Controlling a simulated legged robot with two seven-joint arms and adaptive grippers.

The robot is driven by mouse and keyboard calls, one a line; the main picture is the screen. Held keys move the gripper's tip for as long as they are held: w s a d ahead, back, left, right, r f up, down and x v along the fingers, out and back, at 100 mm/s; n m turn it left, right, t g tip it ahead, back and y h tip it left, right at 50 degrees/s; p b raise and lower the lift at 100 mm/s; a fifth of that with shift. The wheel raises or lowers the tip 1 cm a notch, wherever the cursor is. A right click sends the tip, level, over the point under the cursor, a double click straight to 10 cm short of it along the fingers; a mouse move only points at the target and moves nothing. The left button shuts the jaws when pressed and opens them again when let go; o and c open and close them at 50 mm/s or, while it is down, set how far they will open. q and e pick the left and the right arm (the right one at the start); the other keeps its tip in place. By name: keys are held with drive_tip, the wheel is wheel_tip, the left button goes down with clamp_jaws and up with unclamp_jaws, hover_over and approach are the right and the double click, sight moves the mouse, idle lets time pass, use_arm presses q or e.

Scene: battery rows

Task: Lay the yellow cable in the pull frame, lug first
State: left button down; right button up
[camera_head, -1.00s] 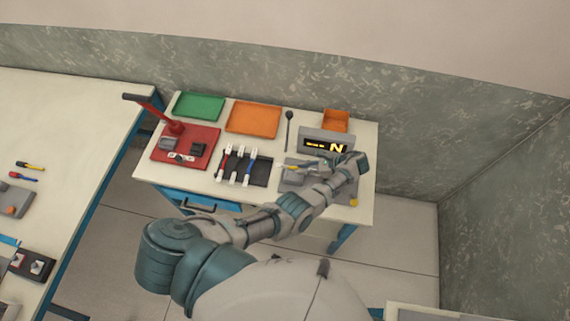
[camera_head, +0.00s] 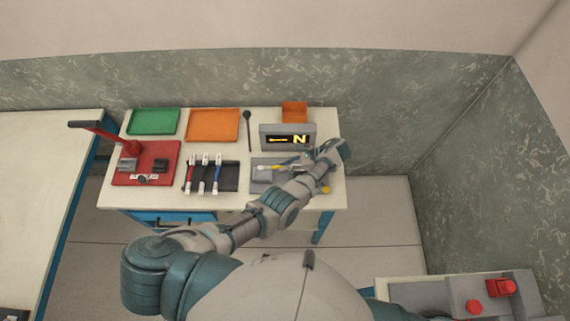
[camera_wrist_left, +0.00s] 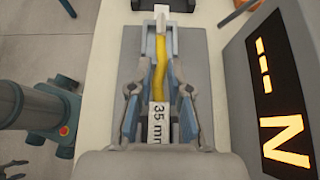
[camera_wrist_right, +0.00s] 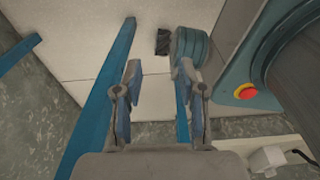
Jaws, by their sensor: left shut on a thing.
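The yellow cable (camera_wrist_left: 160,62) runs lengthwise between the fingers of my left gripper (camera_wrist_left: 160,108) in the left wrist view. It bears a white "35 mm" label (camera_wrist_left: 158,122) at its near part. My left gripper (camera_head: 302,163) is shut on it, low over the grey pull frame (camera_head: 262,175). The frame's flat grey plate (camera_wrist_left: 210,100) shows beneath the fingers. The cable's far end meets a pale piece (camera_wrist_left: 162,18) at the top; whether this is the lug or a frame part I cannot tell. My right gripper (camera_wrist_right: 157,90) is open and empty over the floor.
The display box (camera_head: 287,137) showing "N" stands just behind the frame. A dark holder (camera_head: 229,177) with other cables lies to the left, and a red press base (camera_head: 146,165) beyond it. Green (camera_head: 153,122), orange (camera_head: 213,125) and small orange (camera_head: 294,112) trays line the back.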

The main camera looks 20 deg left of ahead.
use_arm(q)
drive_tip(key=f, duration=0.1)
drive_tip(key=f+b, duration=0.1)
drive_tip(key=b, duration=0.1)
drive_tip(key=shift+d+f, duration=0.25)
drive_tip(key=shift+f, duration=0.15)
drive_tip(key=shift+a+f, duration=0.15)
drive_tip(key=shift+f, duration=0.2)
drive_tip(key=shift+a+f+b, duration=0.3)
drive_tip(key=shift+f+b, duration=0.25)
drive_tip(key=shift+b, duration=0.1)
drive_tip(key=shift+f, duration=0.35)
drive_tip(key=shift+d, duration=0.2)
drive_tip(key=c, duration=1)
unclamp_jaws()
drive_tip(key=shift+d, duration=0.1)
use_arm(e)
drive_tip(key=f, duration=0.2)
drive_tip(key=d+f, duration=0.1)
drive_tip(key=f, duration=0.1)
drive_tip(key=shift+s+d+f, duration=0.15)
drive_tip(key=shift+f, duration=0.1)
use_arm(q)
drive_tip(key=shift+a, duration=0.2)
